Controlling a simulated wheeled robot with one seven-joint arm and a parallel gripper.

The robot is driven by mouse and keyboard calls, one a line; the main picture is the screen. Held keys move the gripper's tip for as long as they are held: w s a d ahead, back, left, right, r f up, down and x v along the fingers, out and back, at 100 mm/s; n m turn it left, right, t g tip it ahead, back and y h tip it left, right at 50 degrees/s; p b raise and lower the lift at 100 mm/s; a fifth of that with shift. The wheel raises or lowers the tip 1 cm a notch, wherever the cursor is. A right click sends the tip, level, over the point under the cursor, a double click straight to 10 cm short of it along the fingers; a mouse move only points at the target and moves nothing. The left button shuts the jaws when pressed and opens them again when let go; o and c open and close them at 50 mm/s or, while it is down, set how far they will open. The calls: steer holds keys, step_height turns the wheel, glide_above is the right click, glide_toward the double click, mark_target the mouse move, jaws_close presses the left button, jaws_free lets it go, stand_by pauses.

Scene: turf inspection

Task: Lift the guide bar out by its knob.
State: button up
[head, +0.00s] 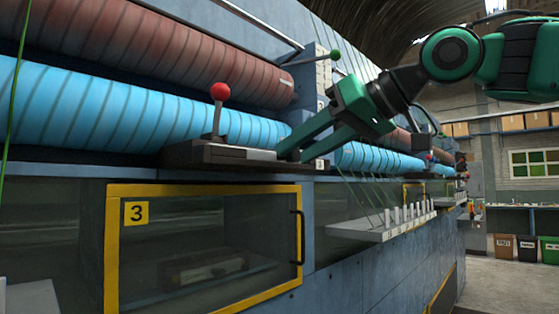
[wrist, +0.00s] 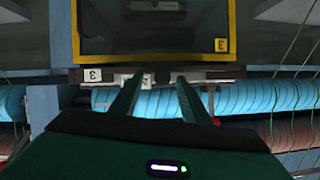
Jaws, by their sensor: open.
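My gripper (head: 290,153) is at the right end of a dark ledge above the yellow-framed window. Its two green fingers are open and apart. In the wrist view a small dark round knob (wrist: 163,77) shows between the fingertips (wrist: 159,82), and the fingers are not closed on it. A pale piece lies beside the knob, partly behind a finger. I cannot tell how much of this is the guide bar. In the head view the fingers hide the knob.
A red-knobbed lever (head: 219,92) stands on the ledge left of my gripper. A green-knobbed lever (head: 335,54) is above right. Blue (head: 110,110) and red-brown rolls (head: 150,45) run behind. The window (head: 200,190) is below. A pegged shelf (head: 385,229) juts out lower right.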

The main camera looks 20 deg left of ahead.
jaws_close()
steer(key=shift+r, duration=0.2)
